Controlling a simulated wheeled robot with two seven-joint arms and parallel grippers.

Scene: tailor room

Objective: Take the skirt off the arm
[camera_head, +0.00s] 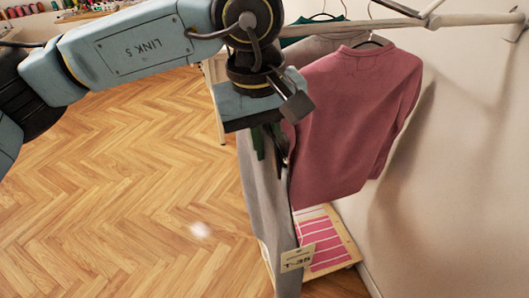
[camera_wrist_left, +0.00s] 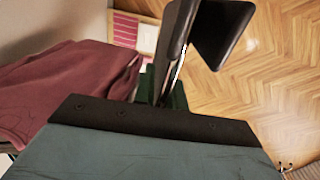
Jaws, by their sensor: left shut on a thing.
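My left gripper (camera_head: 284,152) points down beside the hanging clothes, left of the pink sweater. Its dark fingers also show in the wrist view (camera_wrist_left: 196,45), shut on a thin piece of cloth. A long grey garment (camera_head: 264,210) hangs below it, with a pale tag (camera_head: 297,259) near its lower end. Dark green cloth (camera_head: 258,143) shows by the fingers and also in the wrist view (camera_wrist_left: 178,98). I cannot tell which garment is the skirt or exactly which cloth is gripped; my wrist hides the upper part. My right gripper is not in view.
The pink sweater (camera_head: 355,115) hangs on a hanger close on the right, from a pale wall arm (camera_head: 470,19). Green and grey tops (camera_head: 322,46) hang behind it. A low wooden stand with pink stripes (camera_head: 325,245) is below. The wood floor (camera_head: 140,190) at left is clear.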

